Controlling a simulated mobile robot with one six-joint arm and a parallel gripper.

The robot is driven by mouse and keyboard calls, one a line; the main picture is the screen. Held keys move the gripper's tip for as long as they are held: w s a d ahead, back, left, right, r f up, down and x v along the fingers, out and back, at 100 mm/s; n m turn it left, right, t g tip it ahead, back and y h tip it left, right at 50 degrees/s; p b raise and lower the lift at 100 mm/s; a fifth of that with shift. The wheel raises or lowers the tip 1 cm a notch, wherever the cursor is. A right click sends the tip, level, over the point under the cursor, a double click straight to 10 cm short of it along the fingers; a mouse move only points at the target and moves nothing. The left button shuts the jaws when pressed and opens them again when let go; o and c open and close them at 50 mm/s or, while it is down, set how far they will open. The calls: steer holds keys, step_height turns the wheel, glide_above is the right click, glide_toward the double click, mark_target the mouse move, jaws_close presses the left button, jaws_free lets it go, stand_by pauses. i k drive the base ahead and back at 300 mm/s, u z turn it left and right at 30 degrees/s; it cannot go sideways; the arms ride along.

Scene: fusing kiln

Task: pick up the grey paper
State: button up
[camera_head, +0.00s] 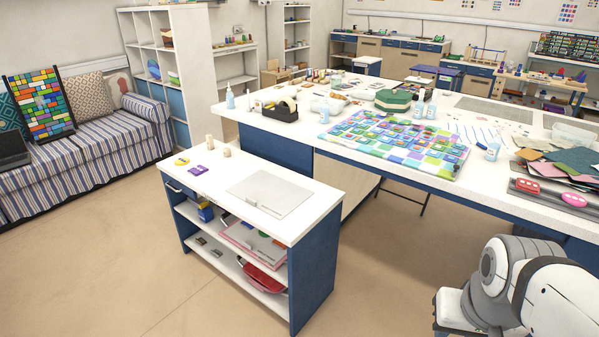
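A flat pale grey sheet (272,191) lies on the white top of the small blue-sided cart (222,178), towards its right end. A small clip-like object lies at its lower left edge. Another grey sheet or mat (494,108) lies on the far right part of the large white table (335,137). Dark grey-green paper (580,160) lies on a pile of coloured sheets at the table's right end. I cannot tell for certain which is the grey paper. My white and grey arm shows at the lower right, apart from all of these; my gripper's fingers are not visible.
Bottles, a black tape holder (280,111) and a colourful tile panel (395,143) crowd the large table. Wooden pegs (210,141) and a yellow disc (182,161) stand on the cart's left end. A striped sofa (85,150) stands at left. Front floor is clear.

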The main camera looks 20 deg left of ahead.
mark_target(276, 196)
steer(key=u, duration=1.9)
steer(key=i, duration=3.6)
steer(key=z, duration=3.2)
